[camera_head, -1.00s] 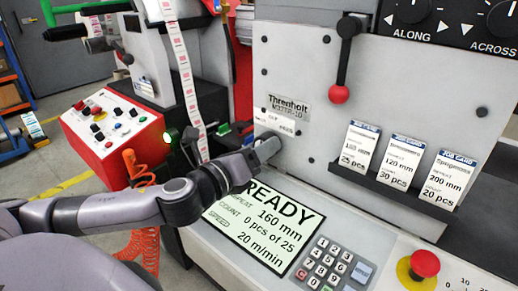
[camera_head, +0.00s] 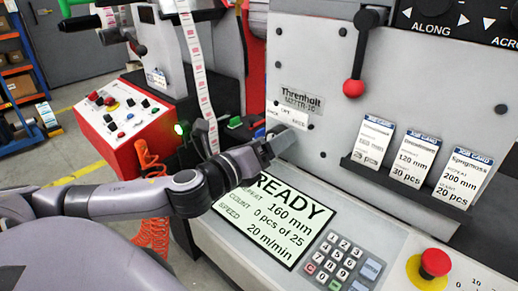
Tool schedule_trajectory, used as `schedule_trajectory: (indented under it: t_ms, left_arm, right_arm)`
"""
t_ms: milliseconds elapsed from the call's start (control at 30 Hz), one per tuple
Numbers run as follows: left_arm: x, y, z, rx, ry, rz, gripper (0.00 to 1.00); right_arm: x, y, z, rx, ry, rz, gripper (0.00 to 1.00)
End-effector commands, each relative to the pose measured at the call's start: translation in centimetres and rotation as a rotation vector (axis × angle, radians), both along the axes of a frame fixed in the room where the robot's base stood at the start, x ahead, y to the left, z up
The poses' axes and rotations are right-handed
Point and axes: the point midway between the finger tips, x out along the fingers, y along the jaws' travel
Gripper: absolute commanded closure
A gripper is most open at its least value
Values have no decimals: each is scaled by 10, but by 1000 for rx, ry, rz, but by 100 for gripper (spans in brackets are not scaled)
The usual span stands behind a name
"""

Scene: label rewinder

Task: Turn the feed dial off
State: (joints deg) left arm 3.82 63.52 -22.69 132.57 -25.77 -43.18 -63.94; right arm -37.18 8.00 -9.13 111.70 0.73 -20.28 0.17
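The feed dial's label plate (camera_head: 288,115) is on the grey machine front, below the maker's nameplate. Its lettering is small and partly blurred. The dial itself is mostly hidden behind my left gripper, so I cannot read where it points. My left gripper (camera_head: 286,142) comes in from the left, with its fingertips at the panel just under the label plate. I cannot tell whether its fingers are open or shut on the dial. The display (camera_head: 270,218) below reads READY, 160 mm, 0 pcs of 25, 20 m/min. My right gripper is out of view.
A lever with a red ball (camera_head: 353,87) hangs above right. Several job cards (camera_head: 411,157) stand in a dark rack. A keypad (camera_head: 341,262) and a red stop button (camera_head: 434,262) are at the lower front. A red control box (camera_head: 120,120) and an orange coiled cable (camera_head: 150,190) are left.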

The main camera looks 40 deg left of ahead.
Motion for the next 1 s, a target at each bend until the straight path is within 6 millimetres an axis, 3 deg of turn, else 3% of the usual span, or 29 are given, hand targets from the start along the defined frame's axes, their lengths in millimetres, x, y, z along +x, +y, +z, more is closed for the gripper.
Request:
schedule_trajectory:
  t_ms: [467, 1000]
  left_arm:
    - [-43, 3, -2, 4, 3, -2, 20]
    - [-66, 5, 0, 1, 1, -1, 20]
  right_arm:
    - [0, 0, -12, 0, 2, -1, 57]
    - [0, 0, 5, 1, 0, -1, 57]
